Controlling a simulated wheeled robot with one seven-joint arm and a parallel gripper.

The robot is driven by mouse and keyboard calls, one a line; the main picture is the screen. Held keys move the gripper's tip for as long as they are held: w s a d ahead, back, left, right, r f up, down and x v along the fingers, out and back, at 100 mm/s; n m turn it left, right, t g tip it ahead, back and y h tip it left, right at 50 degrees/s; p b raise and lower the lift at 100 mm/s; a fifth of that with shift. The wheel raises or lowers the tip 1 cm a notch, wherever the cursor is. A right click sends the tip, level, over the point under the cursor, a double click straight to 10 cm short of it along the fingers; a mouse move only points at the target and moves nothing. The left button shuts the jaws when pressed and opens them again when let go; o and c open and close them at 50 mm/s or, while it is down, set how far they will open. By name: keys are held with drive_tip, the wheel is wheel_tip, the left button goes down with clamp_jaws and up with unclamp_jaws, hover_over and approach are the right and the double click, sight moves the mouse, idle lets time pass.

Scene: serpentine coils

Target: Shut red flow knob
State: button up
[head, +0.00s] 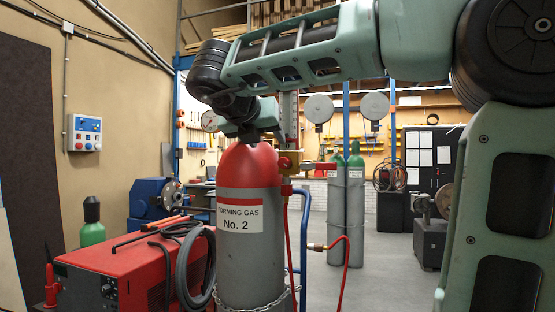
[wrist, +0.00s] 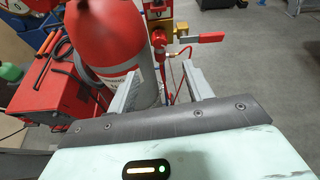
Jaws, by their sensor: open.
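A small round red part, which looks like the flow knob (wrist: 158,39), sits on a valve beside the gas cylinder in the wrist view. A red lever handle (wrist: 200,38) sticks out to its right on a brass fitting. In the head view, red valve parts (head: 286,163) show just right of the cylinder's red shoulder. My gripper (wrist: 161,72) is open and empty. Its fingers point toward the cylinder and valve, apart from the knob as far as I can tell. In the head view its fingers are hidden around the cylinder top.
The grey and red forming gas cylinder (head: 242,212) stands chained close under my wrist. A red welder (head: 135,270) with cables is at left. A red hose (head: 345,262) hangs at right. Green cylinders (head: 355,210) stand farther back.

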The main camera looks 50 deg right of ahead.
sight(283, 161)
drive_tip(key=p+x, duration=0.2)
drive_tip(key=x, duration=1.1)
drive_tip(key=shift+w+d, duration=0.1)
drive_tip(key=shift+d, duration=0.1)
drive_tip(key=c, duration=1)
